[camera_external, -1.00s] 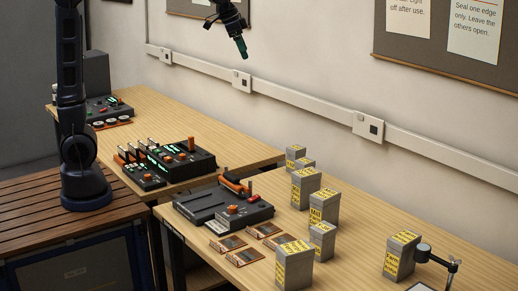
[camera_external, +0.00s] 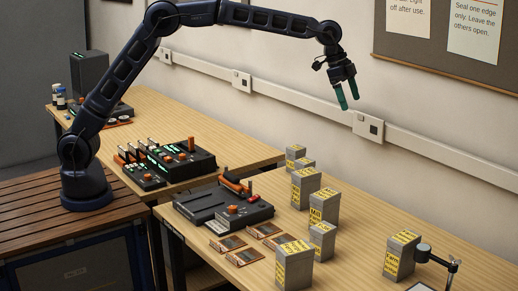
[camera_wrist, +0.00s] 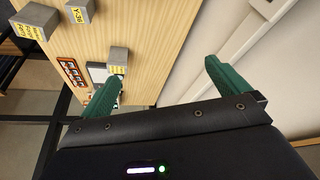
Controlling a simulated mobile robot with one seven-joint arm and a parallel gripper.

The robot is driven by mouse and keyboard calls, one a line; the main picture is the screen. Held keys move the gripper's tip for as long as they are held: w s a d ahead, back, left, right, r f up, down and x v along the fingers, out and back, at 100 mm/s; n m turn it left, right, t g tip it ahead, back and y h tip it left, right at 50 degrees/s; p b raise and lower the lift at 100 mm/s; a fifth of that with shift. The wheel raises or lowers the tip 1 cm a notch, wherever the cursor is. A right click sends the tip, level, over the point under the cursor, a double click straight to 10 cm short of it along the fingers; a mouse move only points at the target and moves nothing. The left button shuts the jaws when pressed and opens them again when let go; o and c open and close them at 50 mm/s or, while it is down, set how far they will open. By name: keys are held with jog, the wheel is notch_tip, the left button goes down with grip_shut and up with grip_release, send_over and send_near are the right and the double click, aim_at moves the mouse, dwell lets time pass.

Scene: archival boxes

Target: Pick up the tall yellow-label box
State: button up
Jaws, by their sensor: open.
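Several grey boxes with yellow labels stand upright on the near table. Taller ones are a front box (camera_external: 294,268), a middle box (camera_external: 325,208), a box behind it (camera_external: 306,187) and a box at the right (camera_external: 403,256). Shorter ones are a box between the front and middle ones (camera_external: 322,241) and a pair at the back (camera_external: 296,154). Several boxes look tall, so I cannot single out one. My gripper (camera_external: 347,98), with green fingers, is open and empty, high above the table near the wall. The wrist view shows a grey box (camera_wrist: 118,54) beyond the left finger.
A dark device (camera_external: 225,205) and several orange-and-black cards (camera_external: 245,256) lie left of the boxes. A clamp stand (camera_external: 440,258) is beside the right box. A wall rail (camera_external: 300,98) runs behind. The table is clear between the right box and the others.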

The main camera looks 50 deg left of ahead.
jog(key=s+d+f+m+g, duration=0.1)
jog(key=d+f, duration=0.4)
jog(key=d, duration=0.3)
jog(key=s+d+f+m, duration=0.1)
jog(key=d+f+m, duration=0.1)
jog(key=d+f, duration=0.55)
jog(key=m+g, duration=0.1)
jog(key=m, duration=0.1)
send_near(403, 236)
jog(key=f, duration=0.2)
jog(key=shift+h, duration=0.3)
jog(key=x, duration=0.5)
jog(key=shift+w+d+f, duration=0.1)
jog(key=shift+w+f, duration=0.1)
jog(key=x, duration=0.3)
jog(key=shift+s+f, duration=0.2)
jog(key=shift+f, duration=0.1)
jog(key=shift+x, duration=0.85)
jog(key=shift+c, duration=0.2)
jog(key=c, duration=1.1)
jog(key=shift+c, duration=0.6)
jog(key=shift+r, duration=0.15)
